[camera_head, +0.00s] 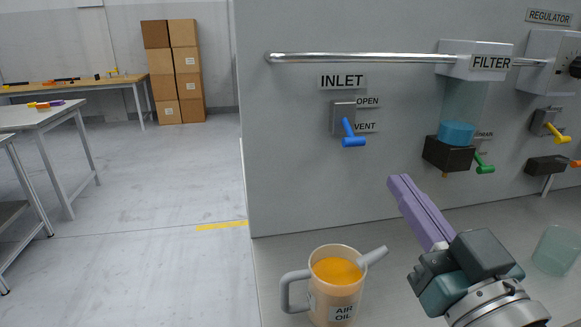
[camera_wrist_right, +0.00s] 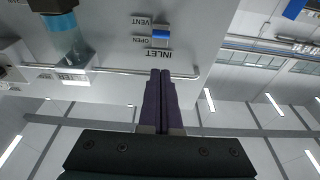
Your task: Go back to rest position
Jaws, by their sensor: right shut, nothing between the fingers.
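My right gripper (camera_head: 396,183) reaches up from the lower right in the head view, its purple fingers shut and empty. In the right wrist view its fingers (camera_wrist_right: 160,74) lie side by side, pointing toward the wall panel. They are in free space, to the right of and above the orange-filled AIR OIL jug (camera_head: 334,288) in the head view. The jug stands upright on the bench and the gripper is apart from it. My left gripper is not in view.
The grey wall panel (camera_head: 290,150) carries the blue inlet lever (camera_head: 352,139), a filter (camera_head: 476,62) with a blue-topped black bowl holder (camera_head: 449,154), and a regulator (camera_head: 552,62). A clear cup (camera_head: 556,250) stands at the bench's right. Boxes (camera_head: 188,62) and tables stand at the left; the floor between is free.

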